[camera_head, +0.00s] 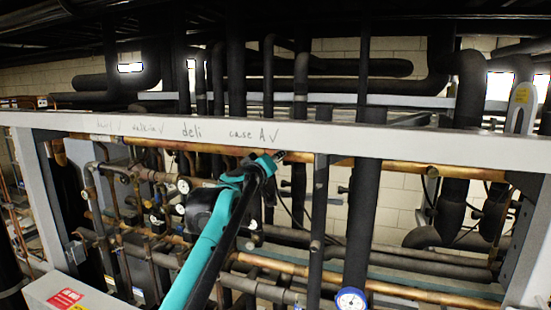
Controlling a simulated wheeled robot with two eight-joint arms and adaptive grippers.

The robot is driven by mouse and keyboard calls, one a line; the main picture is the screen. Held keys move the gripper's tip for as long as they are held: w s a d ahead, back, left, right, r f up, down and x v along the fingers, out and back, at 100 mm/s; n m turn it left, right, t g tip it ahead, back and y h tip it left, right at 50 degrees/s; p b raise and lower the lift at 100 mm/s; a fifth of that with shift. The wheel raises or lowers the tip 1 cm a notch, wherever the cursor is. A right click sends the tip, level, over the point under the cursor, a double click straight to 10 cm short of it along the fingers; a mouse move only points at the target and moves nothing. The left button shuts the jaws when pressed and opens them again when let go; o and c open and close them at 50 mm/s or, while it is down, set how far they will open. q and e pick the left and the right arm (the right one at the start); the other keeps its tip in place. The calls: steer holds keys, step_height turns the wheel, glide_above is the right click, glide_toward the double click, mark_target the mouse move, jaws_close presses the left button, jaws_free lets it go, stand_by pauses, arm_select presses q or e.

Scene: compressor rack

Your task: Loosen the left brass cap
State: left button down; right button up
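One arm, teal and black, rises from the bottom edge left of centre and slants up to the right. I take it as my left arm. Its dark gripper end (279,157) is just below the white beam, in front of the horizontal copper pipe (335,160). The fingers are small and dark, and I cannot tell whether they are open. I cannot clearly single out the left brass cap. Small valves and fittings (183,187) sit on copper piping left of the arm, and the arm hides part of the piping behind it. My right gripper is not in view.
A white beam (420,146) with handwriting crosses the whole view. Dark insulated pipes (365,215) stand behind it. A blue-rimmed gauge (350,301) is at the bottom. A grey box with a red label (66,299) is at lower left. Free room between pipes is narrow.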

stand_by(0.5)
arm_select(q)
steer(key=c, duration=1.3)
jaws_free()
steer(key=shift+v, duration=6.05)
steer(key=shift+a, duration=0.15)
